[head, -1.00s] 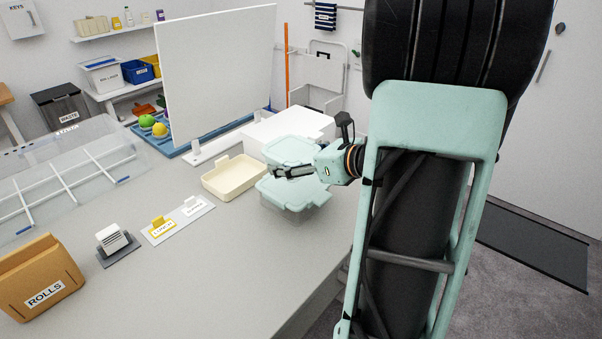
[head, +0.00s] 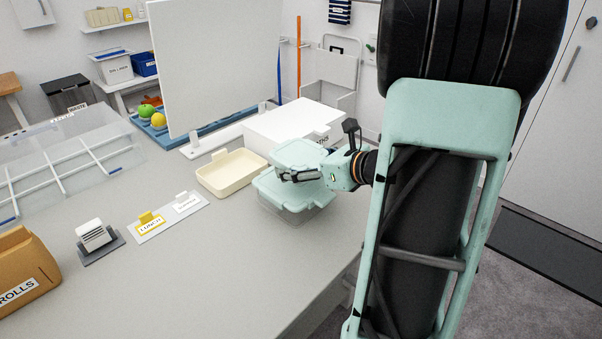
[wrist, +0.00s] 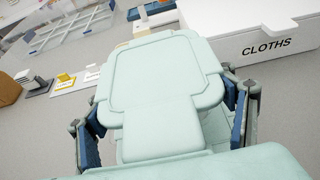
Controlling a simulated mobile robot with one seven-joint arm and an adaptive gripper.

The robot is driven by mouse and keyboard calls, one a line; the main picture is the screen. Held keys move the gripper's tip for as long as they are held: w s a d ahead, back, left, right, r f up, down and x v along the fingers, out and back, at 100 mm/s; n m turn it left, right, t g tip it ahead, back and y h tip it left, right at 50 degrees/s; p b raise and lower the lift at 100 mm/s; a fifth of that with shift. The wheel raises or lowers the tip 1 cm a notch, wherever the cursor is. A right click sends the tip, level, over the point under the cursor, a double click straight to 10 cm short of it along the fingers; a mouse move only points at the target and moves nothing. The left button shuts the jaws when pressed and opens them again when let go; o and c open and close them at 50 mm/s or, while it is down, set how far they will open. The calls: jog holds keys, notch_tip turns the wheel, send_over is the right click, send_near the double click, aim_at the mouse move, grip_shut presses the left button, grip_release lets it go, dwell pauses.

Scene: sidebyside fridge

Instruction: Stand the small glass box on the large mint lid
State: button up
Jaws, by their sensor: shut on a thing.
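The small glass box with its mint lid (head: 297,153) is held between the fingers of my gripper (head: 300,176). It looks level, and its mint lid fills the middle of the wrist view (wrist: 160,75), with a finger on each side. The large mint lid (head: 268,190) lies on a larger clear box on the table. The small box is over the back part of this lid. My fingers and the small lid hide its base, so I cannot tell whether it touches the large lid.
A cream open tray (head: 232,175) stands left of the large box. A white box labelled CLOTHS (wrist: 262,42) is close behind. A tall white panel (head: 215,70) stands farther back. Tag holders (head: 165,220) lie on the left. The front table area is clear.

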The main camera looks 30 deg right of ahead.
jog(key=shift+f+b, duration=0.95)
jog(key=shift+f, duration=0.55)
jog(key=shift+f, duration=0.15)
jog(key=o, duration=1.8)
jog(key=shift+s+d+r, duration=0.2)
jog(key=shift+r, duration=0.15)
jog(key=p+v, duration=0.1)
jog(key=v, duration=1)
jog(key=shift+s+p, duration=0.2)
jog(key=shift+p, duration=0.1)
